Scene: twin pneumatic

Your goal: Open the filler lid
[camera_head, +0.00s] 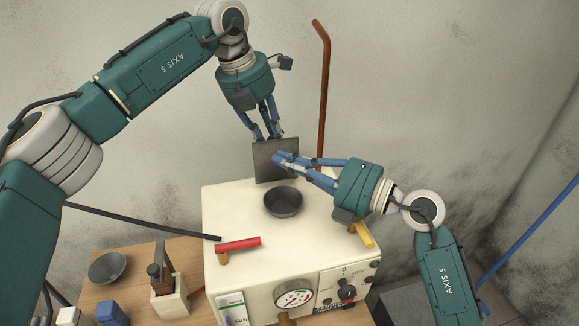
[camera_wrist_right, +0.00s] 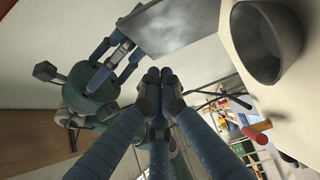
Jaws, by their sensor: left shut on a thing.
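The filler lid (camera_head: 264,172) is a dark grey square plate standing upright at the back of the cream machine, behind the round dark filler bowl (camera_head: 283,203). My left gripper (camera_head: 267,137) reaches down from above and is shut on the lid's upper edge. The right wrist view also shows the lid (camera_wrist_right: 185,25), my left gripper (camera_wrist_right: 122,52) at its edge, and the filler bowl (camera_wrist_right: 266,42). My right gripper (camera_head: 279,159) points left in front of the lid in the head view. Its fingertips are together with nothing seen between them; whether they touch the lid is unclear.
The cream machine (camera_head: 225,205) has a red handle (camera_head: 238,244), a yellow handle (camera_head: 361,235), and a gauge (camera_head: 294,296) with a knob on its front. A wooden table (camera_head: 128,262) at left holds a bowl (camera_head: 108,267) and a tool block (camera_head: 170,300). A rust-red pipe (camera_head: 323,90) rises behind.

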